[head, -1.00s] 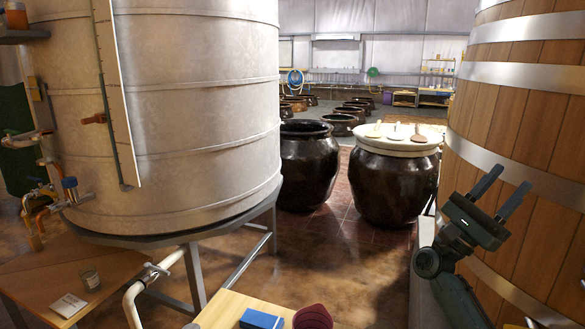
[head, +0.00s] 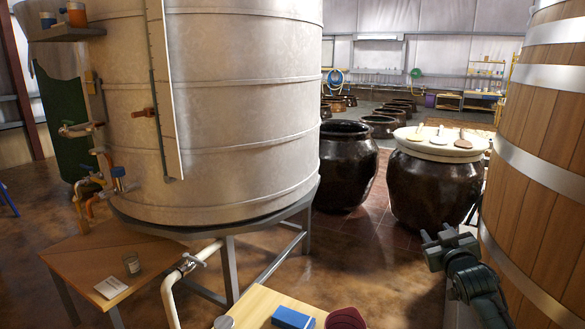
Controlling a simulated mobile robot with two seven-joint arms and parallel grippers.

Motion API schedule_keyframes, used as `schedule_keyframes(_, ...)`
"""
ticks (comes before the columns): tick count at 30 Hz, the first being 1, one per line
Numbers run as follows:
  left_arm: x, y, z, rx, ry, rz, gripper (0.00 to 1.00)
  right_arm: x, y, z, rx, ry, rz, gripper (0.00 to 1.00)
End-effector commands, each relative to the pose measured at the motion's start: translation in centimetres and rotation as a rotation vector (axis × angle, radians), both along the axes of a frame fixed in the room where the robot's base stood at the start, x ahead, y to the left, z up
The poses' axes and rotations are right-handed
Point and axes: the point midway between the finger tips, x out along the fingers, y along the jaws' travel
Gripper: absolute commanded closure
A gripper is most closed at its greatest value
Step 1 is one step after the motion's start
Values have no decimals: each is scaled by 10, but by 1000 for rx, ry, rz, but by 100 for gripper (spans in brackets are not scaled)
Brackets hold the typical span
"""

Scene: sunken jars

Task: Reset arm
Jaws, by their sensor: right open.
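My right gripper (head: 437,233) is at the lower right of the head view, in front of the wooden barrel (head: 545,120) and below the lidded dark jar (head: 432,185). It is open with nothing between its fingers, and it is small and foreshortened here. My right arm comes up from the bottom edge beneath it. My left gripper is not in view.
A large metal tank (head: 235,100) on a stand fills the left middle. An open dark jar (head: 345,165) stands behind it. A low wooden table (head: 110,255) is at left. A near tabletop (head: 255,305) holds a blue block (head: 292,318) and a dark red item (head: 345,319). Floor between is clear.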

Motion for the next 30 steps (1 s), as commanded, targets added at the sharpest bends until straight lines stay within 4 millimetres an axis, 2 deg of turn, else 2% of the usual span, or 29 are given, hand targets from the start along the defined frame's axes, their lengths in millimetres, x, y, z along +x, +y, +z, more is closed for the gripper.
schedule_keyframes(1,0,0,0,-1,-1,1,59,-12,14,-28,10,36,23,59)
schedule_keyframes(5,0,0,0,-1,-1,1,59,-44,41,-75,25,94,67,59)
schedule_keyframes(8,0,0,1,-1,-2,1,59,-76,65,-115,44,150,104,59)
schedule_keyframes(11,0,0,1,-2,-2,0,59,-121,93,-157,73,218,147,59)
schedule_keyframes(12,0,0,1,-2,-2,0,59,-143,105,-173,89,248,164,59)
schedule_keyframes(14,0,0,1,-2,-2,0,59,-179,123,-196,117,294,191,59)
schedule_keyframes(16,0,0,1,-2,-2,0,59,-223,145,-218,154,349,217,59)
schedule_keyframes(18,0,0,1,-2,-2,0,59,-266,163,-233,194,401,237,59)
schedule_keyframes(21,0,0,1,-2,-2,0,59,-319,184,-244,249,463,255,59)
schedule_keyframes(24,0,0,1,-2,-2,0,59,-357,197,-248,290,508,262,59)
schedule_keyframes(27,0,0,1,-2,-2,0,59,-379,204,-248,316,532,264,59)
schedule_keyframes(30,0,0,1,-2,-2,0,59,-387,207,-247,327,543,265,59)
